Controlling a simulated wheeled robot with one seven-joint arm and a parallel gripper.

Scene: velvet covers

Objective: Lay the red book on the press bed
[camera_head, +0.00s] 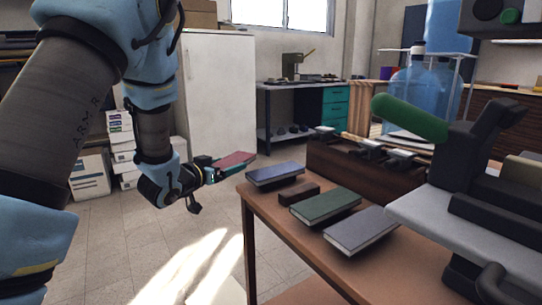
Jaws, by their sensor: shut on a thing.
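The red book (236,160) is held in my gripper (216,174), just off the left edge of the wooden table. The gripper is shut on it, though the fingertips are small and partly hidden. The book looks roughly flat. The press stands at the right with a green handle (409,119) and dark frame. Its pale flat plate, which looks like the press bed (440,222), is at the right edge of the view and partly cut off. My gripper is well to the left of it, across the table.
On the table (262,209) lie a blue book (275,174), a green book (325,204) and a grey book (360,229), raised on dark supports. A small brown block (298,193) sits among them. A dark wooden case (350,165) with metal pieces stands behind.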

